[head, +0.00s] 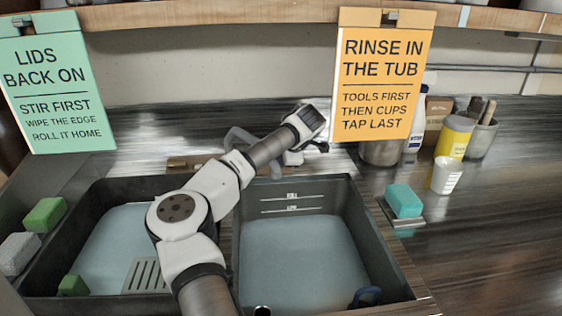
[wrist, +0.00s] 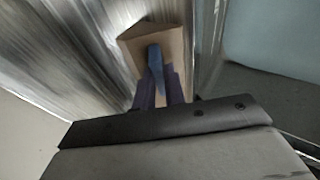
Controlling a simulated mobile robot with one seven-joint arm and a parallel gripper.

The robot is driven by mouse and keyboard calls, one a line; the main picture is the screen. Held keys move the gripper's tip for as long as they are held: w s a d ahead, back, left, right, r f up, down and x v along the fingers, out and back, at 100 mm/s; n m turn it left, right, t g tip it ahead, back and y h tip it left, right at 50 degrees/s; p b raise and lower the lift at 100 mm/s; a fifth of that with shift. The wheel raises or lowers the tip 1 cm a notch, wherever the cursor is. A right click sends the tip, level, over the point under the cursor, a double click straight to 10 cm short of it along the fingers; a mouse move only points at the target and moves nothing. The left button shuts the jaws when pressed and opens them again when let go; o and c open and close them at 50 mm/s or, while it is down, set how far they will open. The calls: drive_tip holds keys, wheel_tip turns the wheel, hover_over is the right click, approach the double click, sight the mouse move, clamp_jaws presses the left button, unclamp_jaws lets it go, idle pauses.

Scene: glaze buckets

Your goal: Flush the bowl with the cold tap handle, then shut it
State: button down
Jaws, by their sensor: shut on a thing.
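My gripper (wrist: 161,88) is shut on a narrow blue piece (wrist: 155,57), which looks like the cold tap handle. It stands in front of a tan, wedge-ended base (wrist: 139,33) in the wrist view. In the head view my arm reaches over the sink to the tap area, and my fingertips cannot be made out there. A grey tap spout (head: 239,137) shows partly behind my arm. The right sink bowl (head: 318,255) and the left bowl (head: 112,235) have pale blue-grey insides. I cannot make out any running water.
Two signs, green (head: 52,85) and orange (head: 384,75), hang from the shelf. A teal sponge (head: 403,200), a white cup (head: 446,176) and a yellow tub (head: 455,136) stand right of the sink. Green blocks (head: 45,214) lie at left. The right counter front is clear.

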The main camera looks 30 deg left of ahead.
drive_tip(key=shift+m, duration=0.3)
drive_tip(key=c, duration=1.5)
unclamp_jaws()
drive_tip(key=shift+o, duration=0.2)
drive_tip(key=shift+d+r+b, duration=0.15)
drive_tip(key=shift+d+b, duration=0.05)
drive_tip(key=shift+b, duration=0.2)
drive_tip(key=s+d+b, duration=0.4)
drive_tip(key=s+d, duration=0.2)
drive_tip(key=d, duration=0.4)
drive_tip(key=shift+s+d+r+b, duration=0.2)
drive_tip(key=shift+d+r+b, duration=0.1)
drive_tip(key=shift+d+r, duration=0.05)
